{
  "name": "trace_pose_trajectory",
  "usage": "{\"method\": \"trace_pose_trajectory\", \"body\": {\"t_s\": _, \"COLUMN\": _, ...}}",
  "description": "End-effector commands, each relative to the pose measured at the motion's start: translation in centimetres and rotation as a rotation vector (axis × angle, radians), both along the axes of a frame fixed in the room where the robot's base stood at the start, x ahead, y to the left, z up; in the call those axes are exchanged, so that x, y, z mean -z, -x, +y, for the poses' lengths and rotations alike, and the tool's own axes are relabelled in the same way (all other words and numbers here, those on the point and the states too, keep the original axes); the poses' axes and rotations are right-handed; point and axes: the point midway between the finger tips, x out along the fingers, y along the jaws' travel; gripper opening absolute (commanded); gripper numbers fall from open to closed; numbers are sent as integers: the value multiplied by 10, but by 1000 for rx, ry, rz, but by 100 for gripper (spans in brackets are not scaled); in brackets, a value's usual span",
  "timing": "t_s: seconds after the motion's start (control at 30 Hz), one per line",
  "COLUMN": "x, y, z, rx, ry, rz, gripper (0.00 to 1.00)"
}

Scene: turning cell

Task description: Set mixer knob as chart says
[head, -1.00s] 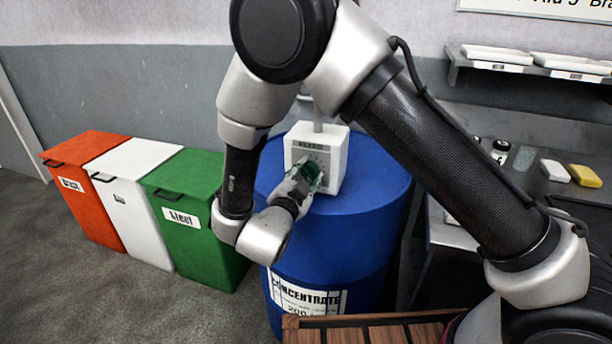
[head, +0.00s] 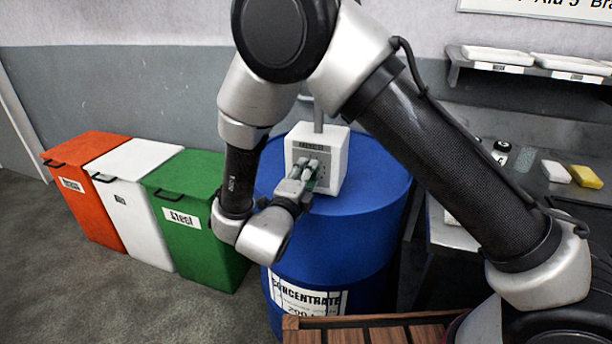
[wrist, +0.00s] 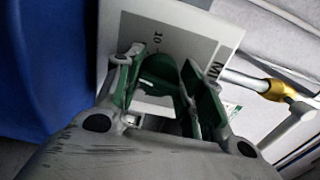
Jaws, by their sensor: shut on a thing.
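The mixer is a white box (head: 333,158) on the blue drum, with a grey dial face towards me. My gripper (head: 311,174) is at that face, its fingers shut on the green knob (wrist: 160,72). In the wrist view my gripper (wrist: 163,82) has one finger on each side of the knob, and a printed "10" shows just above it. The knob's pointer and most of the scale are hidden by the fingers.
The blue drum (head: 375,205) labelled concentrate carries the mixer. Orange (head: 85,190), white (head: 135,205) and green (head: 195,225) bins stand to the left. A bench (head: 540,205) with a yellow block (head: 585,176) is at right. A slatted wooden surface (head: 365,335) is in front.

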Motion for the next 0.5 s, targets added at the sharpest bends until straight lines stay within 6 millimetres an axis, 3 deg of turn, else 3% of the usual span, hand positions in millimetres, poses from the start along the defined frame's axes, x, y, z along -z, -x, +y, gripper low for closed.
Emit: {"method": "trace_pose_trajectory", "body": {"t_s": 0.5, "x": 1, "y": 1, "z": -1, "rx": 1, "ry": -148, "rz": -49, "gripper": 15}}
